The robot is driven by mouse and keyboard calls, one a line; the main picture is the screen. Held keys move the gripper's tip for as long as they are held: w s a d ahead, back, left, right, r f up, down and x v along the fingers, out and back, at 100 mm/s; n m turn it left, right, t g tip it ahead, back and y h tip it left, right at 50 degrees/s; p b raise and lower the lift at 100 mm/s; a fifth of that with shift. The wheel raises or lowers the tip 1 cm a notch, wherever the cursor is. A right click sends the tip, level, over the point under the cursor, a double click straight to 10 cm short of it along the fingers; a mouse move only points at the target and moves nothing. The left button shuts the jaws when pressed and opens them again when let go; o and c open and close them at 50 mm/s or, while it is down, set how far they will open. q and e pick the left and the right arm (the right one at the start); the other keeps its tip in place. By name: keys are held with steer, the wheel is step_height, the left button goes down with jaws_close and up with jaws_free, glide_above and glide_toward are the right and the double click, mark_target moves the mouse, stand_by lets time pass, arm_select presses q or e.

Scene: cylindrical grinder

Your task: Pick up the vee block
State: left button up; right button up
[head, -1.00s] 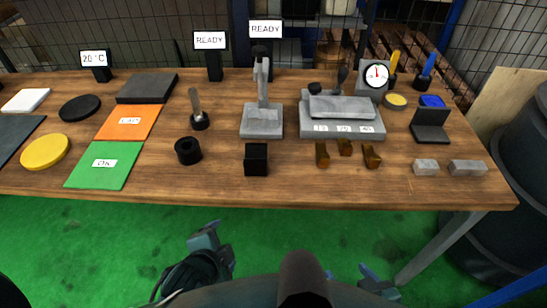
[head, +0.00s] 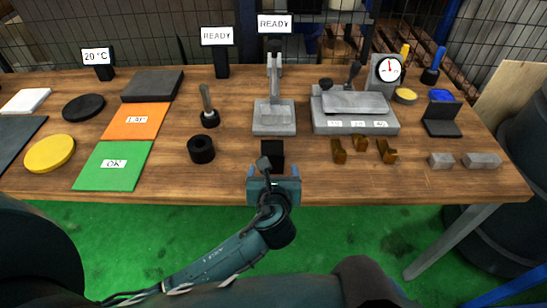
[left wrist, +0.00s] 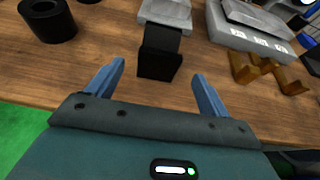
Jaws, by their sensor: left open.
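The vee block appears to be the small black block (head: 272,151) near the front edge of the table, in front of the grey press-like stand. In the left wrist view the black block (left wrist: 160,55) stands upright, ahead of the fingertips and roughly centred between them; its notch cannot be made out. My left gripper (head: 273,174) is open and empty at the table's front edge, just short of the block, and partly hides its lower part in the head view. Its two blue fingers (left wrist: 158,76) are spread wide, apart from the block. My right gripper is not in view.
A black ring (head: 201,149) stands left of the block. Several brown pieces (head: 338,150) stand to its right, with a grey fixture (head: 355,125) behind them. The grey stand (head: 274,117) is close behind the block. A green OK mat (head: 113,166) lies at left.

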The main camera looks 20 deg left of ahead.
mark_target(273, 154)
arm_select(q)
steer(key=b+x, duration=0.1)
steer(key=x, duration=0.8)
steer(key=shift+s+f, duration=0.15)
steer(key=shift+c, duration=0.3)
jaws_close()
stand_by(0.3)
steer(key=shift+r, duration=0.3)
